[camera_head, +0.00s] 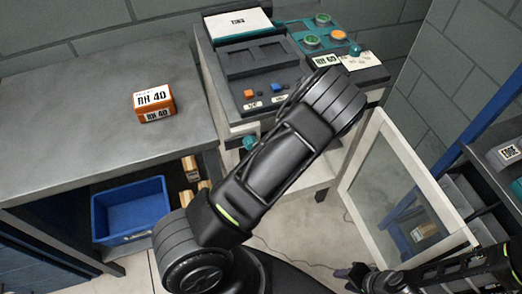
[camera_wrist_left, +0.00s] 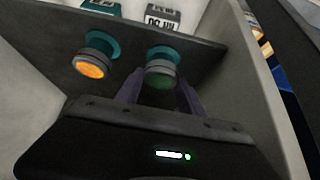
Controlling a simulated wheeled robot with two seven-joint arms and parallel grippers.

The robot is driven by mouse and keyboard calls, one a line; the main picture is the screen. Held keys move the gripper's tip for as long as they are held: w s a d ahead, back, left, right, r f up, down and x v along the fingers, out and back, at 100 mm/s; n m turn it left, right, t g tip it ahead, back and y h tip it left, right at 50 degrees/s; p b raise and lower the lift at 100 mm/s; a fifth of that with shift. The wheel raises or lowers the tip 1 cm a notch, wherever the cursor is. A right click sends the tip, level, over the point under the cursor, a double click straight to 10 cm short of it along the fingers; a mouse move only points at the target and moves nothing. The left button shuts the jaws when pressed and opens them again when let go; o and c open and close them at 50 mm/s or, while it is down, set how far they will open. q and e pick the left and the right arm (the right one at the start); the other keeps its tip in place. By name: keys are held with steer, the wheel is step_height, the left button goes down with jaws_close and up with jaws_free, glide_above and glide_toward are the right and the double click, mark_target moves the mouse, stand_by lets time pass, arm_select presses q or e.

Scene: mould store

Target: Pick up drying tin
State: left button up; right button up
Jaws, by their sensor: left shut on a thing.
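In the left wrist view, my left gripper (camera_wrist_left: 160,92) has its two dark fingers on either side of a round green-faced piece (camera_wrist_left: 161,76) with a grey body and a teal collar, and is shut on it. I take this as the drying tin, though no label shows on it. A similar orange-faced piece (camera_wrist_left: 91,66) sits to its left on the dark panel.
An orange RH 40 box (camera_head: 154,103) stands on the grey bench (camera_head: 70,120). A blue bin (camera_head: 131,208) is below. The teal rack (camera_head: 290,33) holds green and orange round tops. A white-framed glass door (camera_head: 395,185) stands open at the right, near my right arm.

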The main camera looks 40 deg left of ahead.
arm_select(q)
steer(key=s+d, duration=0.9)
steer(key=d, duration=0.5)
steer(key=shift+s, duration=0.35)
stand_by(0.8)
